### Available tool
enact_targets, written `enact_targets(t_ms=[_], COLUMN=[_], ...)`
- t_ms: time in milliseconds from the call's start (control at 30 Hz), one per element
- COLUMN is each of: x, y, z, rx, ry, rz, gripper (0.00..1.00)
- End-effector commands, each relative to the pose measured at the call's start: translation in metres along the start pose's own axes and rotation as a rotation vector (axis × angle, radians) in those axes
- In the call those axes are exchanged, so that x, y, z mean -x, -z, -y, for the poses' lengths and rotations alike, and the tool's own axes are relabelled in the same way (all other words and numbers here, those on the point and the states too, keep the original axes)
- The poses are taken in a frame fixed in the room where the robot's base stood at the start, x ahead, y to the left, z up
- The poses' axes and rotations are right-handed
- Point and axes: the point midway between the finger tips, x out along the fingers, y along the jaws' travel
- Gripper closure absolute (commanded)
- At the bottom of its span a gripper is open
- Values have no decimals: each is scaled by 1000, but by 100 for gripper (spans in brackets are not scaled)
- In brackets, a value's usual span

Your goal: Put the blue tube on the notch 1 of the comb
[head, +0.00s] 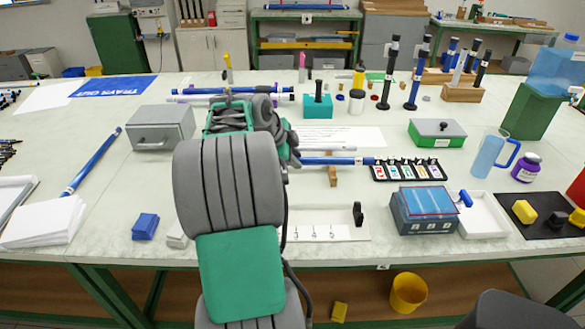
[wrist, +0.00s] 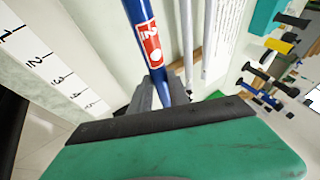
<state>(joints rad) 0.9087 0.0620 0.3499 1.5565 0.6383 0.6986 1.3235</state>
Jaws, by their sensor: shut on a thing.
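In the head view my arm hides the fingers. A white board (head: 330,232) with handwritten numbers and a black upright (head: 357,213) at its right end seems to be the comb's; my arm hides its left part. Its numbers show in the wrist view (wrist: 55,75).
Pale rods (wrist: 187,40) lie alongside the tube. A black tray of labelled cells (head: 408,170) is close to the tube's right end. A grey-blue box (head: 425,212) stands right of the board. Another blue rod (head: 92,162) lies left, past a grey box (head: 160,127).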

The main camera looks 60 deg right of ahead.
Motion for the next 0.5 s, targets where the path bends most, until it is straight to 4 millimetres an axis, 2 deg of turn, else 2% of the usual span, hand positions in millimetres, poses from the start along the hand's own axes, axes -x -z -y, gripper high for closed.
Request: enact_targets(t_ms=[33, 200, 433, 500], x=[-11, -54, -81, -91], y=[-4, -23, -35, -38], z=[11, 21, 28, 20], rx=[1, 3, 2, 5], ry=[-4, -1, 0, -3], rz=[-1, 1, 1, 1], gripper=[100, 100, 100, 100])
